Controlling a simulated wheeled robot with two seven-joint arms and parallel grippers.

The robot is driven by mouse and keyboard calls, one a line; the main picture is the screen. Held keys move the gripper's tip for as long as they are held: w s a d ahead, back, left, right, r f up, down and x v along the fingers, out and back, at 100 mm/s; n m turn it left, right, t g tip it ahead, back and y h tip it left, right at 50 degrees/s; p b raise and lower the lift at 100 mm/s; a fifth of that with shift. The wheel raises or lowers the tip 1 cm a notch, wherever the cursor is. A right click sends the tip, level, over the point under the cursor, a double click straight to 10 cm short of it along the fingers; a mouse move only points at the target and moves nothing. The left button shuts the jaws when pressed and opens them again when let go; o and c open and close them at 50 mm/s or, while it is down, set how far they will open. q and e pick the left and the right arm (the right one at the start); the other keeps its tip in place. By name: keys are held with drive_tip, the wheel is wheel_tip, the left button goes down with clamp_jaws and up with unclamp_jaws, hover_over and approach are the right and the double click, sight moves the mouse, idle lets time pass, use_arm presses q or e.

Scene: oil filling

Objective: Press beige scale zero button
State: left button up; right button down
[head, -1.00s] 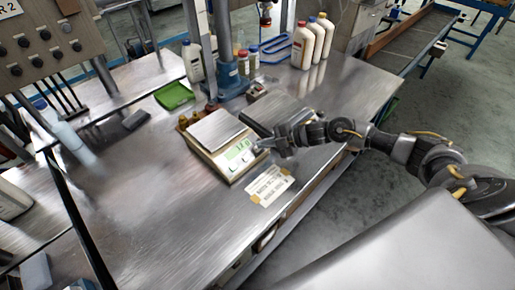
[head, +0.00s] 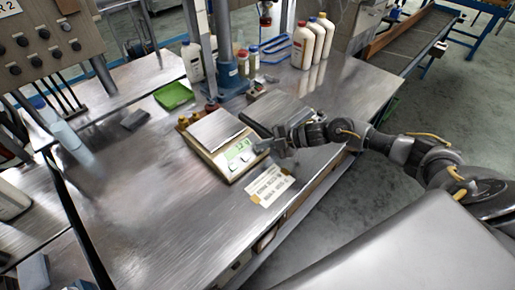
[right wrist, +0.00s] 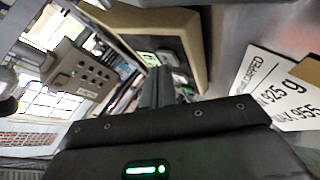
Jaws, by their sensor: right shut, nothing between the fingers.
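The beige scale (head: 211,157) stands on the steel table with a flat metal pan (head: 215,129) on top. Its lit green display (head: 238,149) and a row of small buttons (head: 242,162) are on the front edge; single buttons are too small to tell apart. My right gripper (head: 266,146) is shut and empty, with its fingertips close to the right end of the scale's front panel. Whether they touch it I cannot tell. In the right wrist view the shut fingers (right wrist: 158,84) point at the panel beside the display (right wrist: 147,58) and hide part of it. My left gripper is not in view.
A printed label card (head: 270,186) lies in front of the scale. The table's left front is clear.

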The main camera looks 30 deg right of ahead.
drive_tip(key=shift+w+f+b, duration=0.1)
drive_tip(key=shift+f+b, duration=0.2)
drive_tip(key=shift+f, duration=0.05)
drive_tip(key=shift+r, duration=0.1)
idle(0.5)
drive_tip(key=shift+s+d+r+p, duration=0.1)
drive_tip(key=shift+s+r+p, duration=0.15)
drive_tip(key=shift+r+p, duration=0.5)
drive_tip(key=r+p, duration=0.1)
drive_tip(key=s+r+p, duration=0.1)
drive_tip(key=r+p, duration=0.2)
drive_tip(key=shift+s+d+r, duration=0.25)
drive_tip(key=shift+s+r, duration=0.05)
drive_tip(key=shift+s, duration=0.05)
idle(0.6)
